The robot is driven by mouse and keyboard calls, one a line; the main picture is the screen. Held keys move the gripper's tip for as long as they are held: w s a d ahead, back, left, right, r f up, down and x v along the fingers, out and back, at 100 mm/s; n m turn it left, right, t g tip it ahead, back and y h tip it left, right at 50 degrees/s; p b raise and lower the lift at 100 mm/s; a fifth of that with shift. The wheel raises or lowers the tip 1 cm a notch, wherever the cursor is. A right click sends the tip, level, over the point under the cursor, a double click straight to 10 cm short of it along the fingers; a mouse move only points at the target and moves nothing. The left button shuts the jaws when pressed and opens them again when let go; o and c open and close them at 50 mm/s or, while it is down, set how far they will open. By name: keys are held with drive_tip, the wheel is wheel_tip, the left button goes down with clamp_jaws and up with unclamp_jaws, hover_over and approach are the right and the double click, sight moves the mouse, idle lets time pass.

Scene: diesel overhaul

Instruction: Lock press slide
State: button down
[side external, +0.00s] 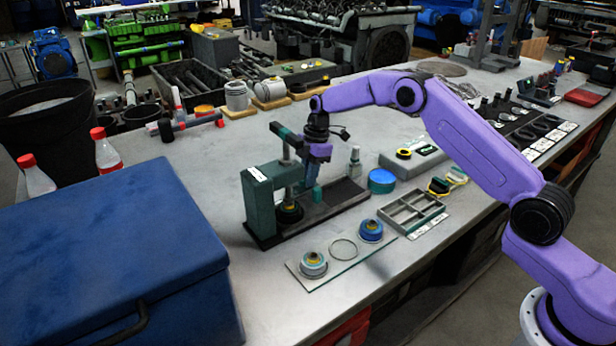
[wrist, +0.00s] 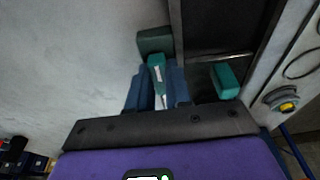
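The press has a dark green upright frame (side external: 262,208) and a long black base (side external: 340,192) on the bench, with a teal bar (side external: 286,134) at its top. My gripper (side external: 312,188) points down over the base, just right of the press's vertical rod. In the wrist view, the blue fingers of my gripper (wrist: 157,88) stand on both sides of a narrow teal part (wrist: 156,68). A dark green block (wrist: 155,42) lies just beyond the tips. Whether the fingers touch the teal part is unclear. A second teal block (wrist: 226,80) is to the right. The slide's lock is not clearly identifiable.
A glass plate (side external: 338,268) with two round parts and a ring lies in front of the press. A grey divided tray (side external: 408,212) and a blue round container (side external: 382,181) are to the right. A large blue box (side external: 110,250) fills the left foreground.

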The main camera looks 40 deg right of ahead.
drive_tip(key=m, duration=0.3)
drive_tip(key=shift+s+m+t, duration=0.15)
drive_tip(key=shift+m+t, duration=0.25)
drive_tip(key=shift+f+m, duration=0.1)
drive_tip(key=shift+m, duration=0.4)
drive_tip(key=m, duration=0.4)
drive_tip(key=shift+s+a+t+h, duration=0.1)
drive_tip(key=shift+t+h, duration=0.3)
drive_tip(key=shift+m, duration=0.5)
